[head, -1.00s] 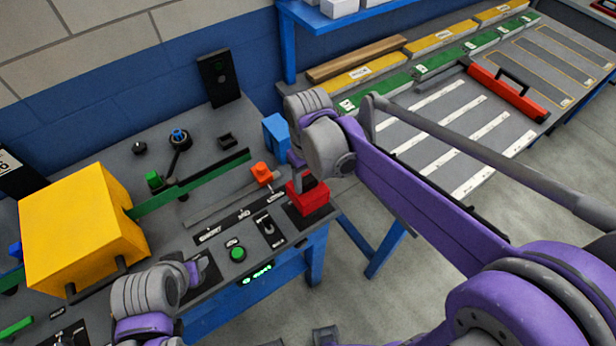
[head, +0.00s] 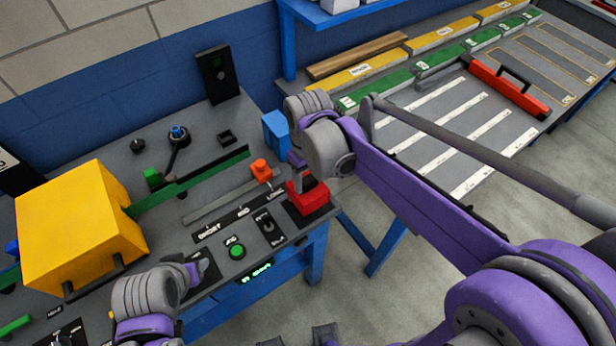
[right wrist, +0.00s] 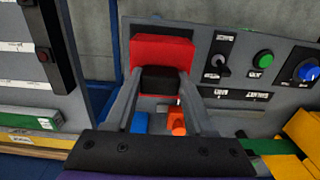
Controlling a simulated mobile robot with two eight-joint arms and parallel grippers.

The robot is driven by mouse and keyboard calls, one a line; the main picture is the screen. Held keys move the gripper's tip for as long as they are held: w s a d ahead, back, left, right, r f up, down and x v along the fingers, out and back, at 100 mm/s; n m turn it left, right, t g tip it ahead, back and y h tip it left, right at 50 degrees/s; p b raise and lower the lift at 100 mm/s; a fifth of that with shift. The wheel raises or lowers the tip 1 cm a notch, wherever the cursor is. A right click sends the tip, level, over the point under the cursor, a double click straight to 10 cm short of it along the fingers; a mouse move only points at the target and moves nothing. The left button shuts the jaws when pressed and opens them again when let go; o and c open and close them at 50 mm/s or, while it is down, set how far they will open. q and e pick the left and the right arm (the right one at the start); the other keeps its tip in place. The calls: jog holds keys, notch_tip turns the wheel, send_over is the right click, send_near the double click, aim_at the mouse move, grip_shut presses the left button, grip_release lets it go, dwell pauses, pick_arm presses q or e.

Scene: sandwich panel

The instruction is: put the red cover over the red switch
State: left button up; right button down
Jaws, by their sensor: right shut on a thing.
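The red cover (head: 308,203) is at the right end of the dark control panel, over a dark plate at its front right corner. My right gripper (head: 299,180) is above it and shut on it. In the right wrist view, the red cover (right wrist: 162,52) shows beyond the two fingers, with a dark block (right wrist: 160,80) between them. The red switch is not visible; whether the cover is fully seated cannot be told. My left gripper (head: 192,273) is low over the panel's left part, its jaws unclear.
A black toggle switch (head: 267,226) and a green button (head: 237,251) are left of the cover. An orange block (head: 261,171) and a blue block (head: 275,131) stand behind it. A large yellow box (head: 78,228) fills the left.

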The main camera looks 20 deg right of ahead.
pick_arm(q)
jog(key=shift+s+f, duration=0.1)
jog(key=shift+f, duration=0.2)
pick_arm(e)
jog(key=shift+f, duration=0.4)
pick_arm(q)
jog(key=shift+s+f+b, duration=0.2)
jog(key=shift+f+b, duration=0.35)
jog(key=shift+f, duration=0.05)
jog(key=shift+s+f+b, duration=0.2)
jog(key=shift+f+b, duration=0.35)
pick_arm(e)
jog(key=shift+f, duration=1.45)
jog(key=shift+c, duration=0.9)
grip_release()
jog(key=shift+w+r+p, duration=0.1)
jog(key=shift+r+p, duration=2.3)
jog(key=shift+r, duration=1.95)
pick_arm(q)
notch_tip(320, 180, up, 6)
jog(key=w, duration=0.2)
jog(key=shift+w+r, duration=0.25)
jog(key=shift+w, duration=0.1)
